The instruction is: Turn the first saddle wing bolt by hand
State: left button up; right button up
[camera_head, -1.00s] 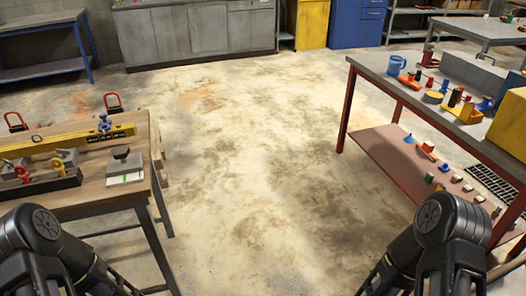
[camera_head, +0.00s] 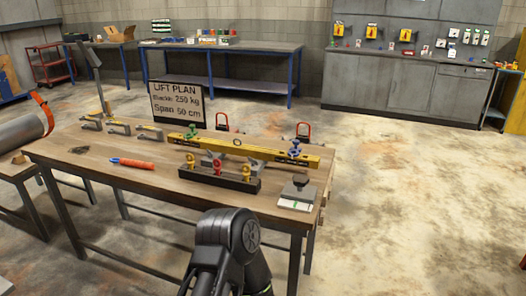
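A yellow beam (camera_head: 245,148) lies across the wooden table. A green wing bolt (camera_head: 190,131) stands on its left end and a blue wing bolt (camera_head: 295,146) stands near its right end. Which one is the first saddle's bolt, I cannot tell. The saddles under the bolts are too small to make out clearly. My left arm's dark joint shows at the bottom centre, in front of the table, but its gripper is out of the picture. My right arm and gripper are not in view.
A black rack (camera_head: 218,180) with yellow and red pieces stands before the beam. An orange tool (camera_head: 133,163), several grey clamps and a small device (camera_head: 297,190) share the table (camera_head: 150,182). A "LIFT PLAN" sign (camera_head: 177,104) stands behind. Floor to the right is clear.

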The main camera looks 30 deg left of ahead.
aim_at(254, 163)
jog(key=u, duration=1.15)
jog(key=i+j, duration=0.25)
jog(key=j, duration=0.15)
jog(key=i+j, duration=0.55)
jog(key=j, duration=0.25)
jog(key=i+j, duration=0.25)
jog(key=j, duration=0.15)
jog(key=z, duration=1.9)
